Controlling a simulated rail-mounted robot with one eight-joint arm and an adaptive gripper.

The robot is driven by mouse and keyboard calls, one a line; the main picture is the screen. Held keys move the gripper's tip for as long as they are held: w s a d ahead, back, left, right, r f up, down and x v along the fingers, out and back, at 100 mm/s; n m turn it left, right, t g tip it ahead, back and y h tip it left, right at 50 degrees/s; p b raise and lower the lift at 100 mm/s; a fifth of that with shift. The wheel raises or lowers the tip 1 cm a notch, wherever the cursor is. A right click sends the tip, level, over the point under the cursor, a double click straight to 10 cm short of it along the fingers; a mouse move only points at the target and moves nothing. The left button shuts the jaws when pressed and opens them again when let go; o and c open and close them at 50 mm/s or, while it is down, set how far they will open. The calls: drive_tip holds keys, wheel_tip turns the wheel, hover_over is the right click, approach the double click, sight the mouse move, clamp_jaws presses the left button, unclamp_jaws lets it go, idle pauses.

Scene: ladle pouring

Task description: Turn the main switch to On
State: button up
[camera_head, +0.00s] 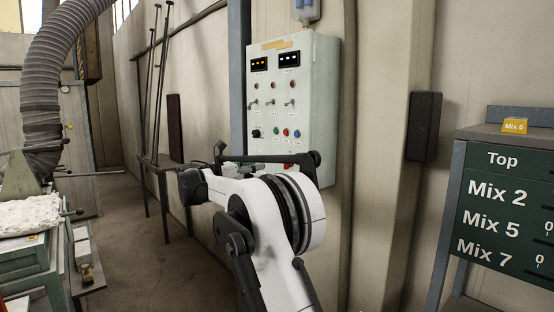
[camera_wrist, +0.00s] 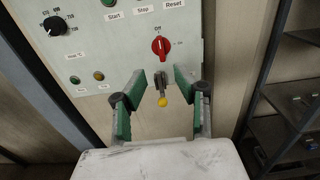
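The main switch (camera_wrist: 160,46) is a red rotary knob on the light panel in the wrist view. "Off" is printed above it and a small label, seemingly "On", to its right. Its grip looks upright, towards "Off". My gripper (camera_wrist: 160,78) is open below the knob, its green-padded fingers pointing up at the panel. The knob lies just beyond the fingertips, and I see no contact. A small grey piece with a yellow end (camera_wrist: 162,100) shows between the fingers; I cannot tell whether they touch it. In the head view my arm hides the cabinet's lower edge and most of the gripper.
The control cabinet (camera_head: 318,100) hangs on the wall with displays, toggles and buttons. A black dial (camera_wrist: 54,25) sits left on the panel. Metal shelving (camera_wrist: 275,130) stands right. A green "Mix" board (camera_head: 500,190) stands right in the head view; a ribbed hose (camera_head: 45,80) hangs left.

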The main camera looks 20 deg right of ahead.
sight(287, 162)
drive_tip(key=p+x, duration=0.3)
drive_tip(key=x, duration=1)
drive_tip(key=shift+d, duration=0.4)
clamp_jaws()
